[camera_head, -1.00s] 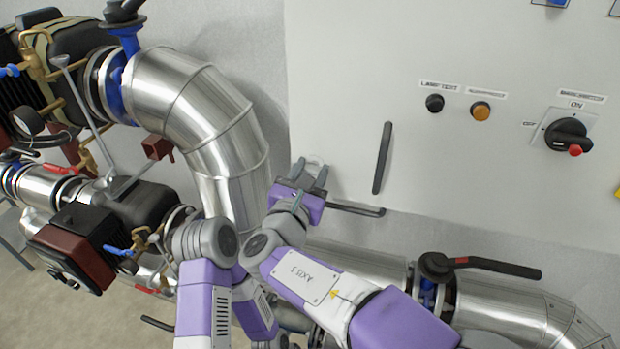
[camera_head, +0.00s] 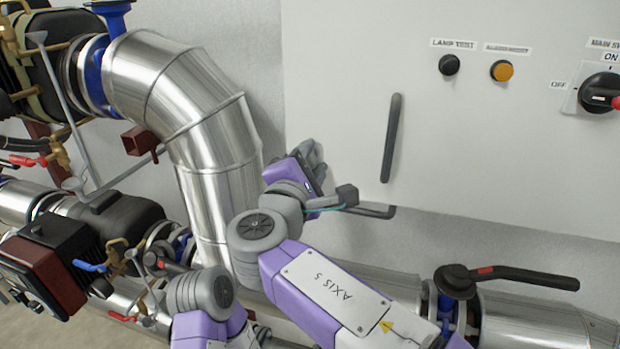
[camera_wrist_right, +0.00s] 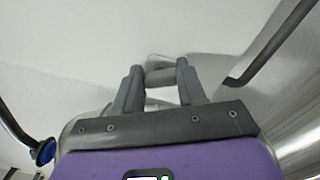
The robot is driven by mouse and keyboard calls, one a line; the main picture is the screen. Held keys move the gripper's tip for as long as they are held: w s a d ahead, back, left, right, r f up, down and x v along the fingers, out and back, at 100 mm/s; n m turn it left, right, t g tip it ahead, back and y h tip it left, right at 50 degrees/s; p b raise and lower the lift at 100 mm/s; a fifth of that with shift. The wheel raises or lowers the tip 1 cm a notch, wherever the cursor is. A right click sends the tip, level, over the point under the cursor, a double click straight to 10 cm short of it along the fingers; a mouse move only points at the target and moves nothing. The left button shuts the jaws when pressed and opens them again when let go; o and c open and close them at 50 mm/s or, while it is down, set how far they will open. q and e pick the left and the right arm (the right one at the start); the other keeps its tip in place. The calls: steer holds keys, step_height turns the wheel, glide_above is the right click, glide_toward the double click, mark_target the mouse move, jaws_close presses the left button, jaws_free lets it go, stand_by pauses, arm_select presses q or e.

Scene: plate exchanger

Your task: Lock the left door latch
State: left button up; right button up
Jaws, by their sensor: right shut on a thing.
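The door latch (camera_wrist_right: 160,76) is a small light-grey piece on the pale cabinet door (camera_head: 340,80), by its lower left edge. In the right wrist view it lies between the two grey fingers of my right gripper (camera_wrist_right: 160,84). The fingers are shut on it. In the head view my right gripper (camera_head: 314,158) is at the door's lower left corner, with the wrist tilted. The hand and fingers hide the latch there, so I cannot read its angle. My left gripper is not in view.
A dark vertical door handle (camera_head: 391,138) stands right of the gripper, with a black rod (camera_head: 378,211) below it. Shiny pipes (camera_head: 190,110) run close on the left. A red-marked valve lever (camera_head: 515,276) is at lower right. Buttons and a rotary switch (camera_head: 598,93) are higher up.

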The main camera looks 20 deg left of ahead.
steer(key=m+b, duration=0.3)
steer(key=shift+f, duration=0.25)
steer(key=shift+m+b, duration=0.85)
steer(key=shift+m, duration=0.45)
steer(key=shift+r, duration=0.1)
steer(key=o, duration=1.1)
steer(key=shift+c, duration=0.2)
steer(key=s, duration=0.7)
steer(key=shift+s, duration=0.3)
